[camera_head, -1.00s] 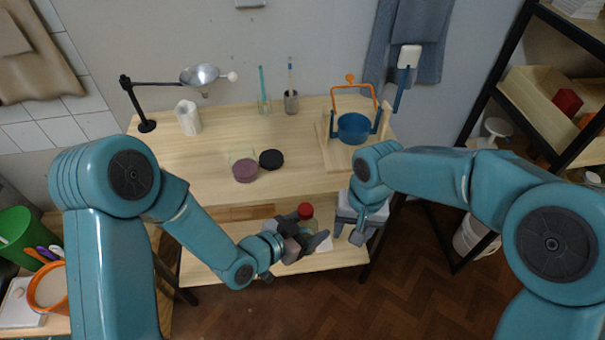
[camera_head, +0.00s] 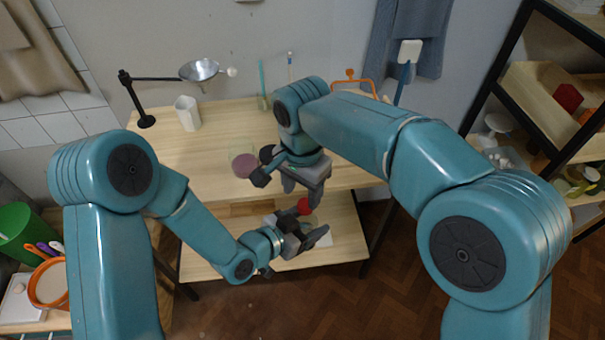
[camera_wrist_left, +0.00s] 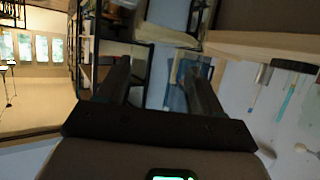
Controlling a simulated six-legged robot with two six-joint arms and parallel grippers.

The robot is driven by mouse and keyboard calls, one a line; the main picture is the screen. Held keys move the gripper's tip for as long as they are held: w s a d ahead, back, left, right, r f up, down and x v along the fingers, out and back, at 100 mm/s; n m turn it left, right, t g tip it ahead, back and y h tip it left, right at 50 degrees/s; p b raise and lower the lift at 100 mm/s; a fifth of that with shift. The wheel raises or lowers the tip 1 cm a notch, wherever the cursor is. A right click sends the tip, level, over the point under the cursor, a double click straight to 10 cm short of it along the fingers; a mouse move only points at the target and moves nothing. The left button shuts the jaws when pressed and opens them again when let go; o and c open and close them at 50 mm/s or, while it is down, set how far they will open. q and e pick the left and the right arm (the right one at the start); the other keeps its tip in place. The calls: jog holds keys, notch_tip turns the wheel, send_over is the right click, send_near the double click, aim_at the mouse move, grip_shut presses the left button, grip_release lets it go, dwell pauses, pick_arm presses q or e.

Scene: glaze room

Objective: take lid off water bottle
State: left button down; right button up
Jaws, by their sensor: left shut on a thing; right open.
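The water bottle (camera_head: 312,221) is clear and has a red lid (camera_head: 304,206) on top. My left gripper (camera_head: 305,235) is shut around the bottle below the lid, in front of the table. The gripper hides much of the bottle. My right gripper (camera_head: 302,193) is open, pointing down, with its fingertips just above the red lid in the head view. I cannot tell whether they touch it. In the left wrist view the two dark fingers of my left gripper (camera_wrist_left: 157,85) show, but the bottle is hard to make out there.
The wooden table (camera_head: 215,160) holds a purple disc (camera_head: 245,165), a white cup (camera_head: 187,113) and a strainer on a black stand (camera_head: 199,70). My right arm hides much of the table's right side. A shelf rack (camera_head: 540,110) stands at the right.

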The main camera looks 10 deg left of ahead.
aim_at(305, 225)
notch_tip(305, 225, down, 2)
jog(key=shift+d+f, duration=0.1)
jog(key=shift+f, duration=0.05)
jog(key=shift+c, duration=0.3)
grip_shut()
jog(key=shift+a, duration=0.2)
